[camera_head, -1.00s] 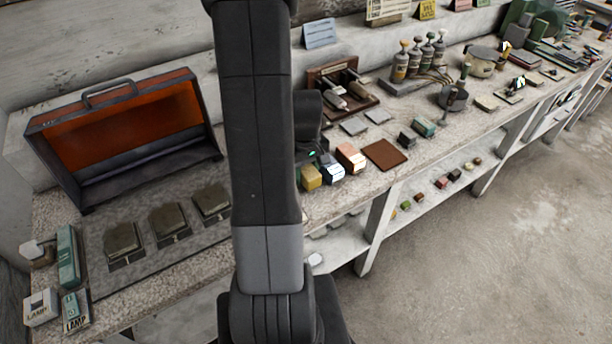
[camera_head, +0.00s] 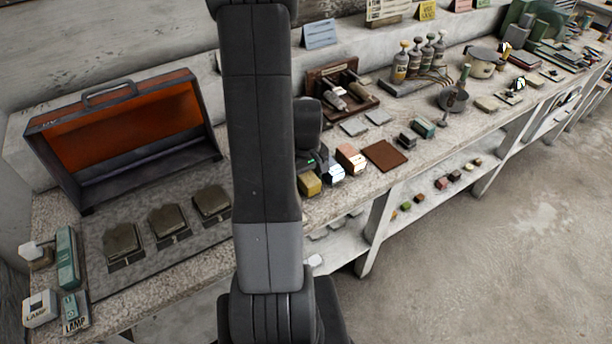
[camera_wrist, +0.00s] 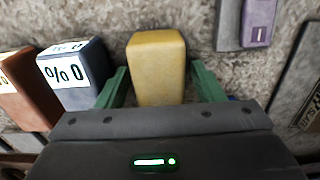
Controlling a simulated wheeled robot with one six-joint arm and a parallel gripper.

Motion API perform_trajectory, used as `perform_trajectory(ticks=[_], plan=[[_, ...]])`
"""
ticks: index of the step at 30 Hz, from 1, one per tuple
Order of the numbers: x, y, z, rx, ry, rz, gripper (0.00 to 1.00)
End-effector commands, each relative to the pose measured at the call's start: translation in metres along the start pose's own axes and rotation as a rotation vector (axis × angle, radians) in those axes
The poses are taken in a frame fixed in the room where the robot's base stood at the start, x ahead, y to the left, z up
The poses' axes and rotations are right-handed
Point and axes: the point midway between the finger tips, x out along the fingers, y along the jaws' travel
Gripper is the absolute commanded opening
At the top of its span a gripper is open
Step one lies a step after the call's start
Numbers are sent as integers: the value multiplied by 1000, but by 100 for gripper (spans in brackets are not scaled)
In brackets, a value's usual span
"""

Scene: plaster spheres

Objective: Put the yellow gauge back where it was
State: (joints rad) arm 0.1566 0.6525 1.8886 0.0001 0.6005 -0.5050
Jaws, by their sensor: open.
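The yellow gauge (camera_wrist: 157,67) is a small yellow block standing on the stone bench top. In the head view the yellow gauge (camera_head: 311,184) shows just right of my arm, partly covered. My gripper (camera_wrist: 161,86) is open, with one green finger on each side of the yellow gauge. Whether the fingers touch it I cannot tell. In the head view my gripper is mostly hidden behind my arm.
A dark block marked "% 0" (camera_wrist: 72,75) stands close left of the gauge, with a reddish-brown block (camera_wrist: 22,92) beyond it. A grey piece with a purple label (camera_wrist: 256,24) lies to the right. A brown square pad (camera_head: 385,155) lies farther along the bench.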

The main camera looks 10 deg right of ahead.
Motion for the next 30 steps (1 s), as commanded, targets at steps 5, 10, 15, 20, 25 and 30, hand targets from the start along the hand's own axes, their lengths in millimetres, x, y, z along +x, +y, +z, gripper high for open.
perform_trajectory(ticks=[5,10,15,20,25,30], plan=[[-9,0,-1,0,2,1,62],[-34,0,-1,0,5,3,62],[-66,0,-1,0,6,3,62],[-95,0,-1,0,5,3,62],[-115,0,0,0,2,1,62],[-123,0,0,0,1,0,62]])
